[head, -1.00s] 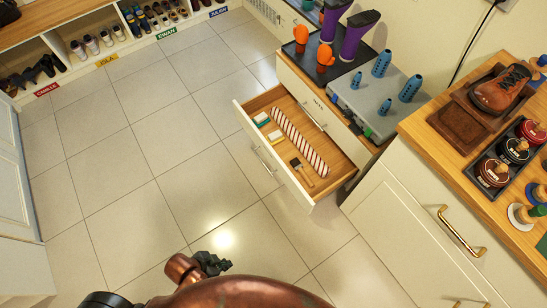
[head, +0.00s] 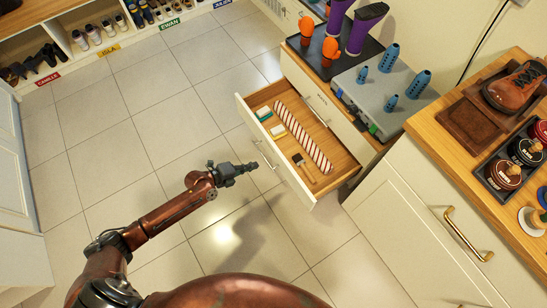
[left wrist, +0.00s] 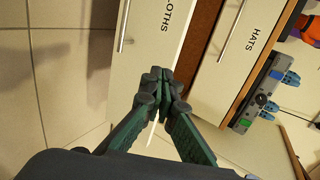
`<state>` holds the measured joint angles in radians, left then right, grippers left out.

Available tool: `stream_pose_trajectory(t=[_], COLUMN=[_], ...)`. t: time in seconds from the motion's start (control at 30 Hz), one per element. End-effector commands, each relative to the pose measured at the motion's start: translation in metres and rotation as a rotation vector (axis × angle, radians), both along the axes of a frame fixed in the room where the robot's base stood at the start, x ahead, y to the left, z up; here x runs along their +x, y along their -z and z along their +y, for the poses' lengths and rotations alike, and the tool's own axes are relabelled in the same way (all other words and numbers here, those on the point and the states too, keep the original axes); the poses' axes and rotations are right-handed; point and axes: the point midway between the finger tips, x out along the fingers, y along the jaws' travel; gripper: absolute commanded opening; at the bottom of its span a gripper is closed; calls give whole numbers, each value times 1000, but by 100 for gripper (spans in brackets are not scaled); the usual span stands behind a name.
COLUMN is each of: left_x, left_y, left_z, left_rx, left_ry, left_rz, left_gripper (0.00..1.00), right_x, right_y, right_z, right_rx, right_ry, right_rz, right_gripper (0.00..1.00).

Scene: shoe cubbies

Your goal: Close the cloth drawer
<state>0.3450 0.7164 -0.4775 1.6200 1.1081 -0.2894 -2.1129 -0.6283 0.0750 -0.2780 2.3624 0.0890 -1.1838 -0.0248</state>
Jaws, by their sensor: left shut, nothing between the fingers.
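The cloth drawer (head: 291,176) is pulled out from the cabinet. It holds a striped roll (head: 303,137), a small brush (head: 303,167) and small blocks (head: 277,131). Its front panel, ending in "LOTHS", shows in the left wrist view (left wrist: 157,55) with a bar handle (left wrist: 125,24). My left gripper (head: 252,167) is shut and empty, just in front of the drawer's front panel. In the left wrist view the closed fingertips (left wrist: 160,76) overlap the lower part of this panel; I cannot tell whether they touch it. My right gripper is not in view.
A closed drawer front labelled HATS (left wrist: 232,62) sits beside the open one. A grey case (head: 374,92) with blue shoe trees and a dark tray (head: 353,62) with boots are on top. A wooden counter (head: 442,137) stands to the right. The tiled floor (head: 120,140) is clear.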

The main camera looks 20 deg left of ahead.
Motion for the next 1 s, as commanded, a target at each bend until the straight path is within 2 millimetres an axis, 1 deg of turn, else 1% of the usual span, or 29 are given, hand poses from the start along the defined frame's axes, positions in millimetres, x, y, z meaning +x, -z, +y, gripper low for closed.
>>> stream_pose_trajectory(t=[0.03,0.1,0.3,0.37,0.43,0.6,0.77,1.0], left_x=[8,17,45,52,62,77,81,82], left_y=[8,17,38,44,39,38,38,37], left_z=[-7,-15,-37,-43,-51,-61,-65,-65], left_rx=[-5,-6,-6,-5,-6,-3,-2,-1], left_ry=[-2,-1,-2,-1,-2,-1,-1,0], left_rz=[1,3,5,5,1,1,3,2], left_gripper=[0,0,0,0,0,0,0,0], right_x=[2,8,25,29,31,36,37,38], right_y=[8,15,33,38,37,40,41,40], right_z=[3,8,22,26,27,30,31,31], right_rx=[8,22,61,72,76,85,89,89], right_ry=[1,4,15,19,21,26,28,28], right_rz=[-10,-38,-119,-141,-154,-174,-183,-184], right_gripper=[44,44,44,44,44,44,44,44])
